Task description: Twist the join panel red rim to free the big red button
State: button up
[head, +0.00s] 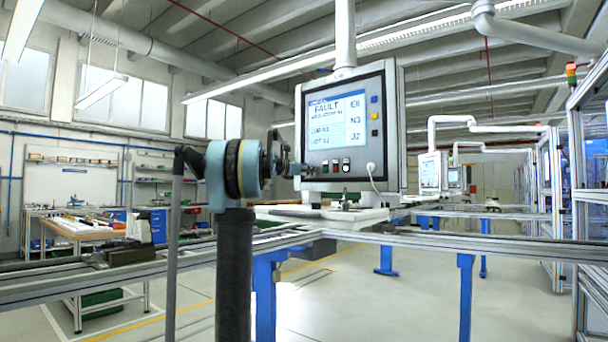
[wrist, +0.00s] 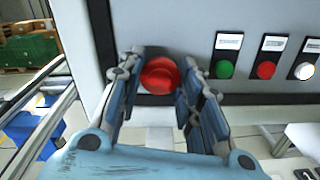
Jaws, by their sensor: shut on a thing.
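The join panel (head: 392,140) is a grey box with a lit screen (head: 336,122) that reads FAULT. The big red button (wrist: 160,75) sits low on the panel face in the wrist view, between my fingers. Its red rim and its cap are hard to tell apart. My gripper (wrist: 161,66) is shut on the red rim, one finger on each side. In the head view my gripper (head: 292,168) reaches the panel's lower left corner, and it hides the red button there.
Small green (wrist: 225,69), red (wrist: 267,70) and white (wrist: 304,71) buttons sit in a row to the right on the panel. A white shelf (head: 330,216) and metal rails (head: 480,243) run below the panel. A workbench stands at the left.

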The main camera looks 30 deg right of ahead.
jog(key=shift+m, duration=3.2)
jog(key=o, duration=1.1)
jog(key=shift+s+a, duration=0.15)
jog(key=shift+a, duration=0.35)
jog(key=v, duration=1.1)
